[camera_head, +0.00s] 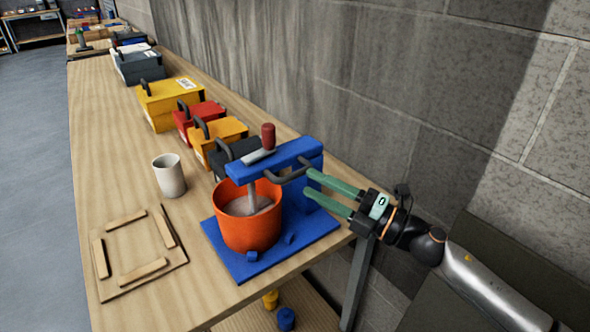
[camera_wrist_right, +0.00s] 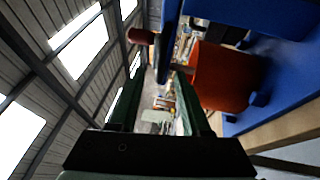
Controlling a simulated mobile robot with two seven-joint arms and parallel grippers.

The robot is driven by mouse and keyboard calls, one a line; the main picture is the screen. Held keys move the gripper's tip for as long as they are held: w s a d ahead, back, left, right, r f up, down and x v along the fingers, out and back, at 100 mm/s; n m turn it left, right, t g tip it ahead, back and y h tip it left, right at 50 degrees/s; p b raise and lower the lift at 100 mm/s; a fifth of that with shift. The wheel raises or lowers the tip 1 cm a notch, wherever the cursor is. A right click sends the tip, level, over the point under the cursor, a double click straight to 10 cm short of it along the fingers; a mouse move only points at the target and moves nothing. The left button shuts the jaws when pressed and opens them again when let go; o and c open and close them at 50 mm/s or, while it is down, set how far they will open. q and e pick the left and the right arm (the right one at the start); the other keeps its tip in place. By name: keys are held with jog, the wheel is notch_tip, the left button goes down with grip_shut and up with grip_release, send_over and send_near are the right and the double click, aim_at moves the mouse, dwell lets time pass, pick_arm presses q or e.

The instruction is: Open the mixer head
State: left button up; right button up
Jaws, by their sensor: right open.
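The blue mixer stands on the bench's near right part in the head view. Its blue mixer head (camera_head: 292,157) lies level over the orange bowl (camera_head: 236,229), with a grey shaft reaching into the pale contents. A dark grey handle (camera_head: 290,174) sticks out from the head's right side. A red-knobbed lever (camera_head: 268,137) stands on top. My right gripper (camera_head: 309,184) is open, its green fingers pointing at the handle from the right; contact cannot be told. In the wrist view the open fingers (camera_wrist_right: 160,92) face the red knob (camera_wrist_right: 141,36) and orange bowl (camera_wrist_right: 222,75). My left gripper is not in view.
A white mug (camera_head: 169,176) and a wooden board with strips (camera_head: 139,250) lie left of the mixer. Several toolboxes, including a yellow one (camera_head: 162,108), line the bench (camera_head: 105,150) behind it. A block wall (camera_head: 400,80) runs along the right side.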

aim_at(295, 172)
jog(key=x, duration=0.5)
jog(key=shift+w+a, duration=0.1)
jog(key=shift+a, duration=0.05)
grip_shut()
dwell(1.3)
